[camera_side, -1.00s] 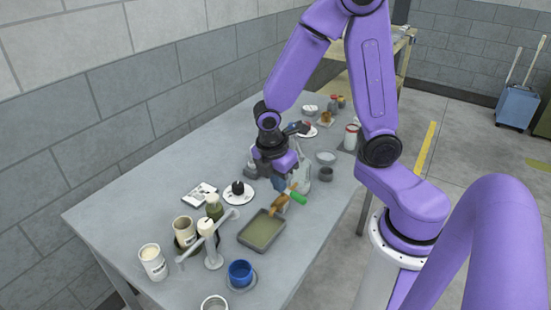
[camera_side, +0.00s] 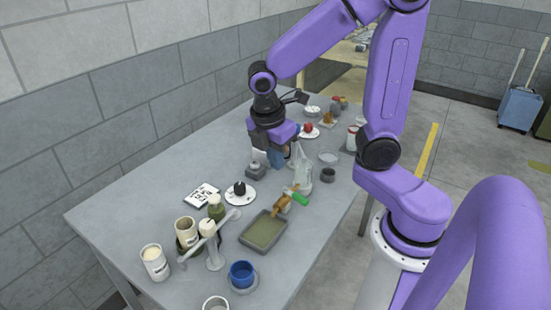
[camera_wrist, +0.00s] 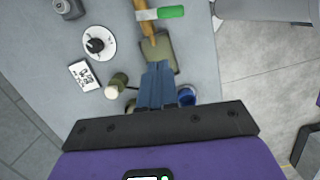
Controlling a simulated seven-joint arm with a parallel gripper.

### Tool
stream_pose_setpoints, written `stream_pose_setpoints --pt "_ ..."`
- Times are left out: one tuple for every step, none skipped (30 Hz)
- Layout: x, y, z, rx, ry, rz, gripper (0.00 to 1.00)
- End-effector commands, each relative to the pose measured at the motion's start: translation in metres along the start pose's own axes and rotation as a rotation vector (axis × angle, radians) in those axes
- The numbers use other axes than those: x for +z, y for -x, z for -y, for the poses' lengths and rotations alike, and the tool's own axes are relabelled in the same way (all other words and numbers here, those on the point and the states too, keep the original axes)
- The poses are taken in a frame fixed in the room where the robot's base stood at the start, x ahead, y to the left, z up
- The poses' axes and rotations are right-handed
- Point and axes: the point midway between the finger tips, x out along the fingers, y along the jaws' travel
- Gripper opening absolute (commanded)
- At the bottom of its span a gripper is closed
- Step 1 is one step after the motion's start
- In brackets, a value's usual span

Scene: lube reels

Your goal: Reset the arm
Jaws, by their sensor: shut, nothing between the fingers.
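My gripper (camera_side: 276,158) hangs over the far middle of the grey table, with its fingers pointing down. In the wrist view its blue fingers (camera_wrist: 157,86) are closed together with nothing between them. Below and near it in the side view are a small grey bottle-like item (camera_side: 257,164) and a clear bottle (camera_side: 302,170). The fingertips are partly hidden among these in the side view, so I cannot tell their exact height. In the wrist view the fingers overlap the lower part of the olive tray (camera_wrist: 162,50).
The table (camera_side: 130,198) holds an olive tray (camera_side: 263,231), a green-handled brush (camera_side: 291,199), a white plate with a dark item (camera_side: 239,192), a printed card (camera_side: 201,195), a blue cup (camera_side: 241,273) and several jars at the near end. The table's left side is clear.

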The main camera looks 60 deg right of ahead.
Motion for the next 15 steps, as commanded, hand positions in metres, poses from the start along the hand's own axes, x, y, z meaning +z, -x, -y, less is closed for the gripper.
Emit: stream_pose_setpoints --pt "0.0 0.0 0.001 0.001 -0.001 -0.001 0.0" --pt "0.0 0.0 0.002 0.001 -0.003 -0.003 0.0" --pt "-0.001 0.0 0.004 0.003 -0.007 -0.006 0.0" --pt "-0.001 0.001 0.006 0.005 -0.013 -0.01 0.0" --pt "-0.002 0.001 0.009 0.007 -0.019 -0.015 0.0" --pt "-0.004 0.002 0.013 0.012 -0.03 -0.023 0.0" --pt "-0.004 0.003 0.017 0.015 -0.039 -0.03 0.0" --pt "-0.005 0.003 0.022 0.018 -0.05 -0.038 0.0" --pt "-0.007 0.004 0.029 0.02 -0.067 -0.05 0.0" --pt "-0.008 0.005 0.034 0.023 -0.08 -0.06 0.0" --pt "-0.009 0.005 0.04 0.024 -0.093 -0.069 0.0" --pt "-0.009 0.006 0.048 0.026 -0.112 -0.081 0.0" --pt "-0.01 0.007 0.053 0.026 -0.126 -0.091 0.0" --pt "-0.01 0.007 0.059 0.025 -0.139 -0.1 0.0" --pt "-0.011 0.007 0.067 0.024 -0.156 -0.112 0.0"
